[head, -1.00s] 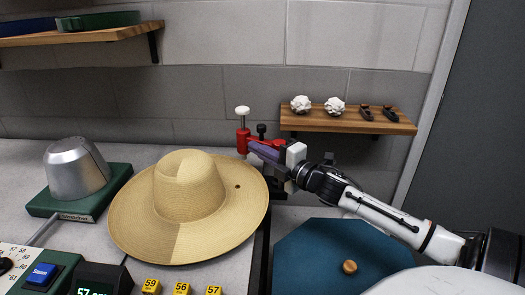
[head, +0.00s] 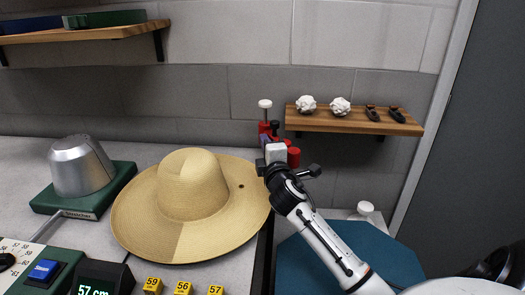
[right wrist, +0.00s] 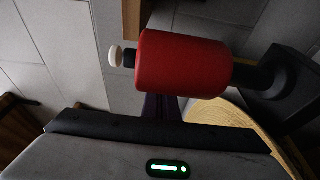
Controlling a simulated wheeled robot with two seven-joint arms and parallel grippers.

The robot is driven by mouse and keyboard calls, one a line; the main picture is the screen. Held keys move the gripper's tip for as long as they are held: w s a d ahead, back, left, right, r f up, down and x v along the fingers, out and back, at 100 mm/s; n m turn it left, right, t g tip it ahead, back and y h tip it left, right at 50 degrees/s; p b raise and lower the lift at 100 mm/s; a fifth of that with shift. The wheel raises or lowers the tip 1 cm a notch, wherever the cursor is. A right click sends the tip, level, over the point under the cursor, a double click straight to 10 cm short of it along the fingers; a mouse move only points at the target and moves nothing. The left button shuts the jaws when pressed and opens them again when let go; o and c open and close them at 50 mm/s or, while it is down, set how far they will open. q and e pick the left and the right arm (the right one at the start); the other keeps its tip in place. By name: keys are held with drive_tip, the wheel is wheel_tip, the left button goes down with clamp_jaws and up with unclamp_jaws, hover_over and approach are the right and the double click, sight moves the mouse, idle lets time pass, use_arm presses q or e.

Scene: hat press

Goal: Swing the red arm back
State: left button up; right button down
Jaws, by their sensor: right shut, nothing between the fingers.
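The red arm (head: 293,157) is part of a red fixture at the back edge of the counter, right of the straw hat (head: 190,185). A white-topped red post (head: 265,112) rises at its left. My right gripper (head: 265,143) is shut and empty against or very close to the red parts; contact cannot be told. It hides much of the red arm. In the right wrist view a red cylinder (right wrist: 183,63) on a black shaft, with a white knob (right wrist: 115,56), lies just beyond the purple fingers (right wrist: 160,106). My left gripper is out of view.
A wooden shelf (head: 355,123) with two white crumpled balls and two dark items is on the wall behind. A silver hat block (head: 82,165) on a green base stands left. A blue-green panel (head: 300,265) and a white-capped item (head: 365,208) are at right.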

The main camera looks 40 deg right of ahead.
drive_tip(key=shift+d, duration=0.25)
idle(0.5)
drive_tip(key=shift+w+a, duration=0.2)
drive_tip(key=shift+a, duration=0.3)
drive_tip(key=s+a, duration=0.6)
drive_tip(key=a, duration=0.2)
drive_tip(key=shift+s+a+b, duration=0.3)
drive_tip(key=shift+s+a, duration=0.1)
drive_tip(key=shift+s, duration=0.1)
